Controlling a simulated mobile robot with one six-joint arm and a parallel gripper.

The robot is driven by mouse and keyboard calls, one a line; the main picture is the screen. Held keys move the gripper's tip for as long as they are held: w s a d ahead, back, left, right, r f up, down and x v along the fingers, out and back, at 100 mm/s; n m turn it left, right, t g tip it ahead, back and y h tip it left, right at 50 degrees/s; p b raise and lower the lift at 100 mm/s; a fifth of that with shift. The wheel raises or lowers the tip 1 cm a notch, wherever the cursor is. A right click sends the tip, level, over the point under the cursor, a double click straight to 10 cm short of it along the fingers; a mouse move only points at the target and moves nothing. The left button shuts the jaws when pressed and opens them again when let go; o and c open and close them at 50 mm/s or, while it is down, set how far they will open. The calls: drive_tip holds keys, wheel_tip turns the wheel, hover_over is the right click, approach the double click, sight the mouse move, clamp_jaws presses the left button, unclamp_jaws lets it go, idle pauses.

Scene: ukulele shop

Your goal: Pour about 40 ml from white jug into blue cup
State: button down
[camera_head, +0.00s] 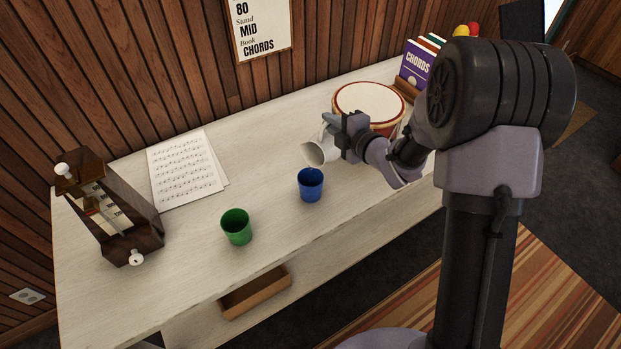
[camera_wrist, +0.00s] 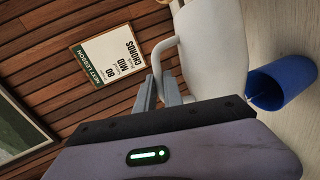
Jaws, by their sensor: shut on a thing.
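The white jug (camera_head: 316,153) is held above the table, tilted with its mouth toward the lower left, over or close to the far side of the blue cup (camera_head: 310,186). My gripper (camera_head: 338,127) is shut on the jug's handle. In the wrist view the white jug (camera_wrist: 215,48) fills the upper middle, its handle between the fingers of my gripper (camera_wrist: 160,92). The blue cup (camera_wrist: 284,82) is at the right there, beside the jug's lower edge. The cup stands upright on the table. I cannot clearly make out a stream or the cup's liquid level.
A green cup (camera_head: 237,227) stands left of the blue cup. A drum (camera_head: 369,103) is behind my gripper, with books (camera_head: 416,65) farther back.

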drive_tip(key=shift+w+d+b, duration=0.25)
drive_tip(key=shift+w+b, duration=0.05)
drive_tip(key=shift+w, duration=0.1)
drive_tip(key=shift+b, duration=0.3)
idle(0.4)
drive_tip(key=p, duration=0.3)
drive_tip(key=w+d+r+m+g+p, duration=0.1)
drive_tip(key=p, duration=0.2)
drive_tip(key=shift+w+d+p, duration=0.2)
drive_tip(key=shift+d+p, duration=0.1)
drive_tip(key=shift+w+d+f+m+g+p, duration=0.25)
drive_tip(key=shift+w+d+f+m, duration=0.2)
drive_tip(key=shift+f, duration=0.1)
drive_tip(key=shift+w+d+f+m+g+p, duration=0.2)
drive_tip(key=shift+w+d+f+m+g, duration=0.1)
drive_tip(key=shift+w+f+m, duration=0.2)
drive_tip(key=shift+s+y+p, duration=0.15)
drive_tip(key=shift+y+p, duration=0.15)
drive_tip(key=shift+p, duration=0.1)
drive_tip(key=shift+f, duration=0.2)
